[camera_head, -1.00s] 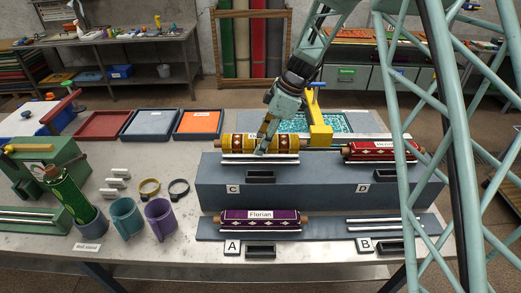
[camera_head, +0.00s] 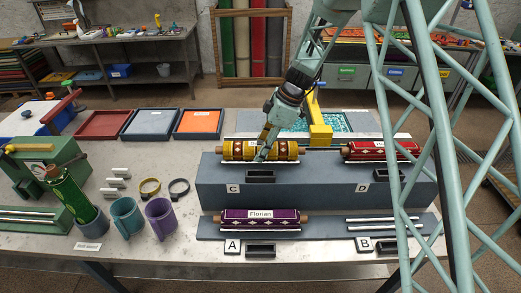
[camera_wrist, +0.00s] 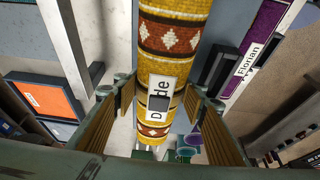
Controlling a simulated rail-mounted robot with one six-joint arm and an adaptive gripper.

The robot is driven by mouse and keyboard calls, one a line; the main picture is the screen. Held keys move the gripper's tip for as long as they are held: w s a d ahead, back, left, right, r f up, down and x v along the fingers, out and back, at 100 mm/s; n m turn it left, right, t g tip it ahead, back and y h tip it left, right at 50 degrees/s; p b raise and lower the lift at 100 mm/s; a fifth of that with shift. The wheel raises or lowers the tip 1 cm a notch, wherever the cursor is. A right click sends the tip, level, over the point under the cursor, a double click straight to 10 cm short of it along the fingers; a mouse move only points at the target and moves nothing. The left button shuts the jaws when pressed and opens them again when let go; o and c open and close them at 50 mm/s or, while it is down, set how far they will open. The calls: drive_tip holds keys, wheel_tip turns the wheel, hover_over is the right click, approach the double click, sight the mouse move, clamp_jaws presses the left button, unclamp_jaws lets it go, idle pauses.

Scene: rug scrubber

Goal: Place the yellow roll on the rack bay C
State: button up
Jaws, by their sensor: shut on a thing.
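The yellow roll (camera_head: 236,151), with brown bands and white diamonds, lies level over the white rails of bay C on the grey rack (camera_head: 305,190). It also fills the middle of the wrist view (camera_wrist: 172,40), where its label is partly covered. My gripper (camera_head: 262,157) is shut on the yellow roll near its middle, with one finger on each side. Bay C is marked by a letter plate (camera_head: 233,188) on the rack front. I cannot tell whether the roll touches the rails.
A red roll (camera_head: 372,151) lies in bay D, to the right. A purple roll (camera_head: 262,217) lies in bay A, below in front. Bay B's rails (camera_head: 384,222) are empty. A yellow upright bracket (camera_head: 320,125) stands close behind the rack. Cups (camera_head: 126,218) stand at left.

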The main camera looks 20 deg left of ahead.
drive_tip(key=shift+f, duration=0.1)
drive_tip(key=o, duration=1.1)
drive_tip(key=shift+o, duration=0.2)
drive_tip(key=shift+r, duration=0.2)
drive_tip(key=shift+b+v, duration=0.4)
drive_tip(key=shift+v, duration=5.55)
drive_tip(key=shift+d, duration=0.1)
